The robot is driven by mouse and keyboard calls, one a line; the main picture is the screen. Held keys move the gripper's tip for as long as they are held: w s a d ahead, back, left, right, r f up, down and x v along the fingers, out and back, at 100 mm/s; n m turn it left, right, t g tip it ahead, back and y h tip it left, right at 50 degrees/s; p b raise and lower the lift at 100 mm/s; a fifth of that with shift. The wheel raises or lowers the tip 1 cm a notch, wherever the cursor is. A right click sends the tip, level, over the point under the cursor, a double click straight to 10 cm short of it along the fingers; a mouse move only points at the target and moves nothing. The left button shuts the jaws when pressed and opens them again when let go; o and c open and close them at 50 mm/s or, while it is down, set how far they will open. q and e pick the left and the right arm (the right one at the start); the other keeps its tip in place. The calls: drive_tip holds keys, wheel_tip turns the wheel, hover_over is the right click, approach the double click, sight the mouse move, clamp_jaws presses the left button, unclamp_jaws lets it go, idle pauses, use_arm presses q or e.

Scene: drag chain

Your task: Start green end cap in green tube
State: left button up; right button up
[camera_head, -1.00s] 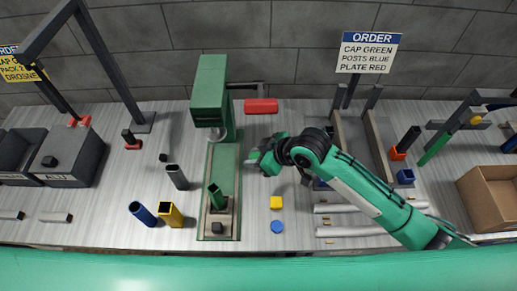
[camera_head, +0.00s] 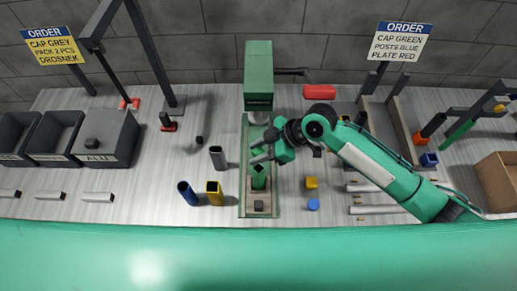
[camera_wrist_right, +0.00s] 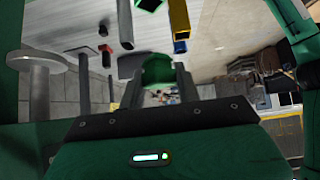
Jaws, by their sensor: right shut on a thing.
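The green tube (camera_head: 258,182) stands upright in a dark fixture on the green base plate of the press, in the head view. My right gripper (camera_head: 257,152) is just behind and above the tube's top in that view. In the right wrist view its fingers (camera_wrist_right: 160,88) are shut on a small hollow green piece, the green end cap (camera_wrist_right: 158,70). The cap is apart from the tube as far as I can tell. A green edge, likely the tube (camera_wrist_right: 150,4), shows at the top of the wrist view. My left gripper is not in view.
The green press (camera_head: 258,75) rises behind the tube, its ram close to my right gripper. A blue tube (camera_head: 187,193), a yellow tube (camera_head: 214,193) and a dark grey tube (camera_head: 217,158) stand to the left. A yellow block (camera_head: 311,183) and blue disc (camera_head: 313,204) lie to the right.

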drive_tip(key=shift+r, duration=0.1)
drive_tip(key=shift+f+b, duration=0.55)
drive_tip(key=shift+f, duration=0.3)
wheel_tip(320, 180, down, 4)
drive_tip(key=b, duration=0.2)
drive_tip(key=shift+f+b, duration=0.15)
drive_tip(key=shift+b, duration=0.2)
idle(1.0)
drive_tip(key=shift+f+b, duration=0.35)
drive_tip(key=shift+f, duration=0.5)
drive_tip(key=o, duration=1)
